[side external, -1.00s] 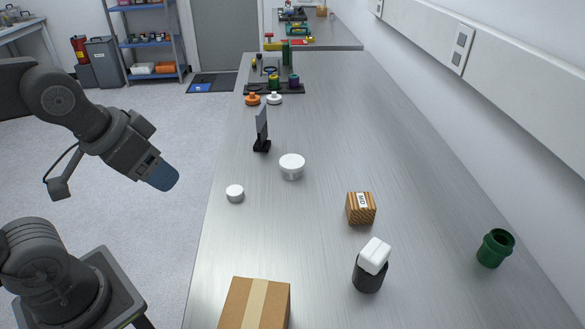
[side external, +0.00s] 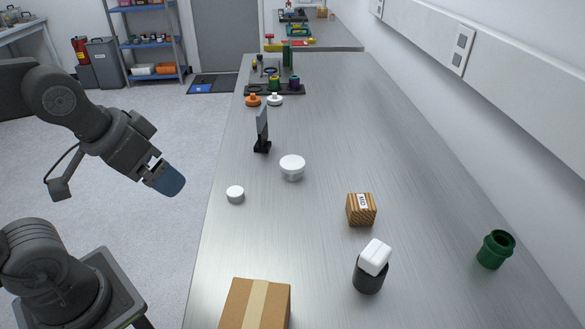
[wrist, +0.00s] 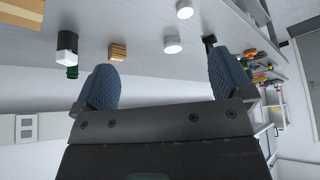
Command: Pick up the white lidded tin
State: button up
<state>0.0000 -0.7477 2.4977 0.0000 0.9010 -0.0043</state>
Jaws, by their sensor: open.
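A white round tin (side external: 292,168) with a wider lid-like top stands upright on the steel bench, in the middle of the side view. It also shows in the wrist view (wrist: 172,45), beyond the fingers. A smaller white round piece (side external: 235,194) stands nearer the bench's left edge; it shows at the top of the wrist view (wrist: 184,9). My gripper (side external: 169,180) has blue fingers and hangs left of the bench edge, apart from both. In the wrist view my gripper (wrist: 170,85) is open with nothing between its fingers.
A black stand with an upright panel (side external: 262,130) is just behind the tin. A striped wooden block (side external: 361,209), a black cup holding a white block (side external: 369,277), a green cup (side external: 495,249) and a cardboard box (side external: 255,304) stand nearer. Bench surface around the tin is clear.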

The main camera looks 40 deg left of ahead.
jog(key=w+r+n+g, duration=0.1)
jog(key=w+r+n, duration=0.35)
jog(key=w, duration=0.35)
jog(key=n+g, duration=0.5)
jog(key=n, duration=1.1)
send_over(293, 162)
notch_tip(293, 162, down, 10)
jog(key=f, duration=0.8)
jog(key=shift+s+a, duration=0.1)
jog(key=shift+s, duration=0.15)
jog(key=shift+w+f, duration=0.15)
jog(key=shift+f, duration=1.2)
jog(key=shift+w+f, duration=0.1)
jog(key=shift+f, duration=1.25)
jog(key=shift+c, duration=0.3)
jog(key=c, duration=1)
